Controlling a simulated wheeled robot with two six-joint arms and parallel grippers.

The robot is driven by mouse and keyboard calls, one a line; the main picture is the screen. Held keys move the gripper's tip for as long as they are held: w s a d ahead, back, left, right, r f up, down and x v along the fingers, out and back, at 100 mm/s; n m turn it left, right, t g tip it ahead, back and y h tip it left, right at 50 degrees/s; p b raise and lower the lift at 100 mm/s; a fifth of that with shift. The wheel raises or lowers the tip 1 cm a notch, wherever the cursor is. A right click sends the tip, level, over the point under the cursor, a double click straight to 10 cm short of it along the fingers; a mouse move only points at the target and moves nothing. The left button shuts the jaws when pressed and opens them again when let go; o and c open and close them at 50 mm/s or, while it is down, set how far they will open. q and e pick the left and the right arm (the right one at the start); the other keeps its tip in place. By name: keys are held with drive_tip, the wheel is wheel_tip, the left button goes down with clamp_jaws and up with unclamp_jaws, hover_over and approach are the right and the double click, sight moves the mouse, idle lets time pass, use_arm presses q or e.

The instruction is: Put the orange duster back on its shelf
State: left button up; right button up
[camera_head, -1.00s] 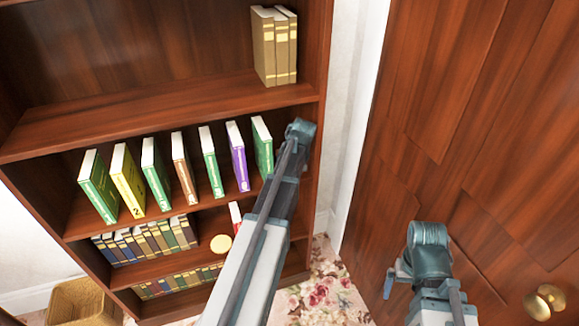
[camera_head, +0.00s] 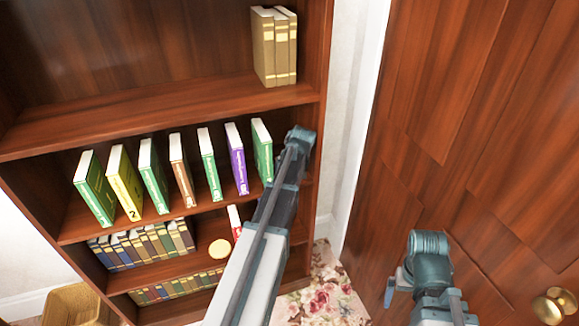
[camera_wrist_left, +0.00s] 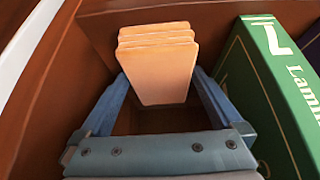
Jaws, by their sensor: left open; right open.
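In the left wrist view a pale orange, layered block (camera_wrist_left: 160,60), which looks like the duster, stands between the two blue fingers of my left gripper (camera_wrist_left: 162,100). The fingers are open, one on each side of it; I cannot tell whether they touch it. A green book (camera_wrist_left: 268,90) is close on the right. In the head view my left arm reaches to the right end of the bookcase's book shelf (camera_head: 66,232); its fingertips and the block are hidden there. My right gripper (camera_head: 391,288) is in front of the wooden door, partly hidden, with nothing seen in it.
Spaced coloured books, including a yellow one (camera_head: 124,184), line the middle shelf. Tan books (camera_head: 274,46) stand on the shelf above. A round pale disc (camera_head: 219,249) is lower down. The bookcase side wall is close to my left gripper. A door knob (camera_head: 554,305) is at right.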

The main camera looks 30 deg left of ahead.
use_arm(q)
drive_tip(key=p+v, duration=1)
drive_tip(key=v, duration=0.2)
drive_tip(key=b+x, duration=1)
drive_tip(key=x, duration=0.2)
drive_tip(key=shift+f, duration=0.1)
idle(0.4)
